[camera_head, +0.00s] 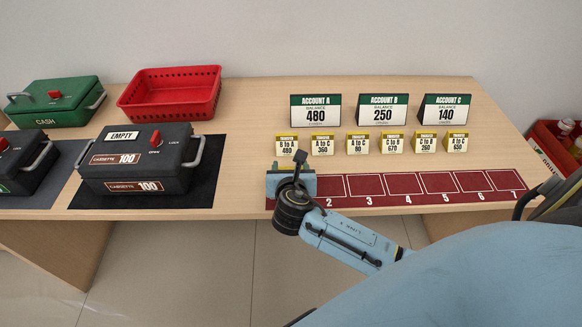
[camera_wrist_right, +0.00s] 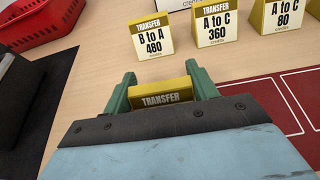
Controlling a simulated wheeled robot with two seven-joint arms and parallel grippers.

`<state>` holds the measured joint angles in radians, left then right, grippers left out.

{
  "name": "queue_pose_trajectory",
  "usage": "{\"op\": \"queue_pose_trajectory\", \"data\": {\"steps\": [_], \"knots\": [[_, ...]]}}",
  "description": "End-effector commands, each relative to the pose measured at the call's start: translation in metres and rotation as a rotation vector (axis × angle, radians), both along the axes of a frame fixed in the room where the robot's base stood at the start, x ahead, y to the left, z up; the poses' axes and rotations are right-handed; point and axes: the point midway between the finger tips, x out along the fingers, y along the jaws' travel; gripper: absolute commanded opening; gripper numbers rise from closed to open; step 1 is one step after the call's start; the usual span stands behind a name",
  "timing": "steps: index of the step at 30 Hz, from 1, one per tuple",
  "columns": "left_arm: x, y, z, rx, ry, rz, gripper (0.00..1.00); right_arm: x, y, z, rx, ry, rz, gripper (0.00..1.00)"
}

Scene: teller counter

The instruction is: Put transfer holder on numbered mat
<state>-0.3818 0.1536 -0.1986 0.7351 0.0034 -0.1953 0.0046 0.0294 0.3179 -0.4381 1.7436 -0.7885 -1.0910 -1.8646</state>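The numbered mat (camera_head: 395,200) is dark red, with a row of outlined slots along the counter's front edge; labels 2 to 7 show. My right gripper (camera_head: 291,185) is over its left end, covering the first slot. In the right wrist view its green fingers (camera_wrist_right: 162,88) are on both sides of a yellow transfer holder (camera_wrist_right: 165,99) and look closed on it. Only the holder's top and the word TRANSFER show, so its account text and whether it touches the mat are hidden. My left gripper is out of view.
Behind the mat stand several yellow transfer holders (camera_head: 358,143) and three account signs (camera_head: 383,108). Left are a black cassette (camera_head: 140,165) on a dark mat, another dark cassette, a green cash box (camera_head: 55,102) and an empty red basket (camera_head: 170,92). Slots 2 to 7 look bare.

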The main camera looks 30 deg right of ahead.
Motion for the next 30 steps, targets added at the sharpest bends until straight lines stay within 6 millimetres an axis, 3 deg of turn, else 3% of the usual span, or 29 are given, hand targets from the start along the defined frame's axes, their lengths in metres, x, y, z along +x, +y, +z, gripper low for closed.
{"op": "queue_pose_trajectory", "data": {"steps": [1,5,15,23,27,30], "knots": [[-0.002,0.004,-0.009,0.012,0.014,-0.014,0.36,0.0,0.0,-0.007,0.0,0.0,0.0,0.64],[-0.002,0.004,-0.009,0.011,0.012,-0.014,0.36,0.0,0.0,-0.008,0.0,0.0,0.0,0.79],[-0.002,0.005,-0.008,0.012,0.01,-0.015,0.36,-0.001,0.001,-0.005,0.001,0.0,0.0,0.79],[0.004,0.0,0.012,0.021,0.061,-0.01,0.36,-0.023,0.014,0.01,0.001,0.004,0.002,0.79],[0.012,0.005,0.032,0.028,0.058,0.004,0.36,-0.04,0.025,0.022,0.002,0.002,0.001,0.79],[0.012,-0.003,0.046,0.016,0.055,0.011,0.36,-0.053,0.032,0.029,0.002,0.002,0.002,0.79]]}}
